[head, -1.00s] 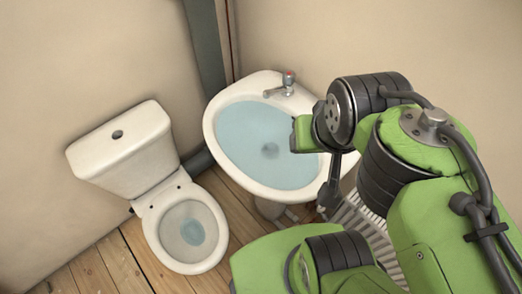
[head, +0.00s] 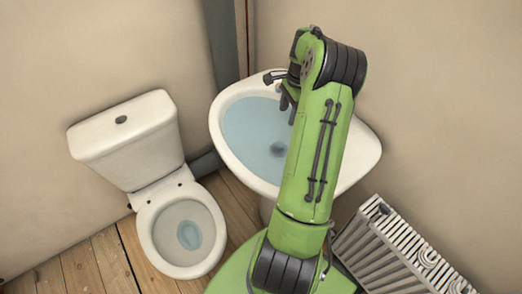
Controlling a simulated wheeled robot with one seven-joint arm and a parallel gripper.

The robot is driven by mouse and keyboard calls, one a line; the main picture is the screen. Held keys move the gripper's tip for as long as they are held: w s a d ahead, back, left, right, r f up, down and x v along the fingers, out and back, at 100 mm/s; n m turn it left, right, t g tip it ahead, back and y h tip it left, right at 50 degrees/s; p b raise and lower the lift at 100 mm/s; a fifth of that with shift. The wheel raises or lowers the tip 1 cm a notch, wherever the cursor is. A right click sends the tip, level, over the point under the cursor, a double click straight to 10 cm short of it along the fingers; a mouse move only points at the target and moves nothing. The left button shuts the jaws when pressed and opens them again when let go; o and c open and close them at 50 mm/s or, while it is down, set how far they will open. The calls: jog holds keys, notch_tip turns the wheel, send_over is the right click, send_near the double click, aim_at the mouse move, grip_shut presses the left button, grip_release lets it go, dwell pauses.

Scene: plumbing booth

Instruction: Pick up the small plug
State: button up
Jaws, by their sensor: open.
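The basin (head: 222,103) holds blue water. A dark round spot (head: 280,149) shows at its bottom; I cannot tell whether it is the small plug or the bare drain hole. No other plug can be made out. My gripper (head: 288,98) is over the back part of the basin, close to the tap, with its dark fingers pointing down. It is open, and I see nothing between the fingers. My green arm hides the right part of the basin and most of the tap.
The tap spout (head: 271,78) shows just left of my gripper. A toilet (head: 150,205) with its cistern stands left of the basin. A white radiator (head: 400,250) is at the lower right. Walls close in behind, and a grey pipe (head: 222,50) runs down the corner.

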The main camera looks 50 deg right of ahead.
jog(key=b, duration=0.3)
send_over(279, 143)
jog(key=d, duration=0.1)
jog(key=f, duration=0.9)
jog(key=shift+s+d+f, duration=0.1)
jog(key=shift+s+f, duration=0.15)
jog(key=f+b, duration=0.1)
jog(key=f, duration=0.1)
jog(key=a+f+b, duration=0.1)
jog(key=f, duration=0.2)
jog(key=shift+w+f, duration=0.15)
jog(key=shift+f, duration=0.2)
jog(key=shift+a+r, duration=0.1)
jog(key=shift+c, duration=0.7)
grip_shut()
